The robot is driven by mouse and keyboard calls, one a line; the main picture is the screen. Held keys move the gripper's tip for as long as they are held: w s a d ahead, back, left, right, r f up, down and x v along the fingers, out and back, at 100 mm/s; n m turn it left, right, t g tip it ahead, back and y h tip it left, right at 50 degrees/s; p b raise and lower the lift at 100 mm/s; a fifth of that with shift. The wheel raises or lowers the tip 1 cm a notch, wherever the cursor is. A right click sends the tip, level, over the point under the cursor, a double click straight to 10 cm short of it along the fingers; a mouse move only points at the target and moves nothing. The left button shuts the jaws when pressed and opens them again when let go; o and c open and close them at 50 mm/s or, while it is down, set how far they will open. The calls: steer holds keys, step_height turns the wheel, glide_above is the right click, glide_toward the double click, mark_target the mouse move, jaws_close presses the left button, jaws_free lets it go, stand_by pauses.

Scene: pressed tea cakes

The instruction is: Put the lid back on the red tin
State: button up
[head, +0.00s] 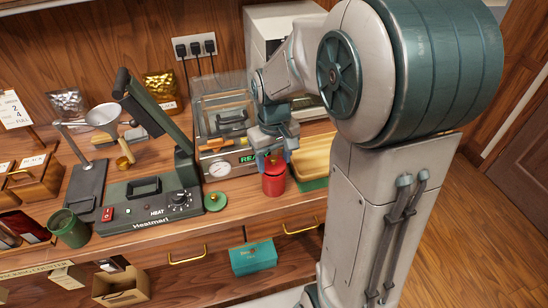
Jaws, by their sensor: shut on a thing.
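The red tin (273,184) stands upright on the wooden counter, in front of the press machine's right side. My gripper (274,160) is right above the tin, pointing down, with its fingers close to the tin's top. It is shut on what looks like the small knob of the tin's red lid, mostly hidden between the fingers. I cannot tell whether the lid rests on the rim or is just above it.
A green lid (216,202) lies on the counter left of the red tin, and an open green tin (68,229) stands far left. The Heatmart press (150,209) is left, a glass-lidded machine (222,125) behind, and a wooden tray (315,156) right.

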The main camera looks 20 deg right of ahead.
steer(key=o, duration=1.5)
steer(key=shift+c, duration=0.2)
steer(key=shift+r+p, duration=2.75)
steer(key=shift+r, duration=0.8)
steer(key=shift+c, duration=0.3)
jaws_close()
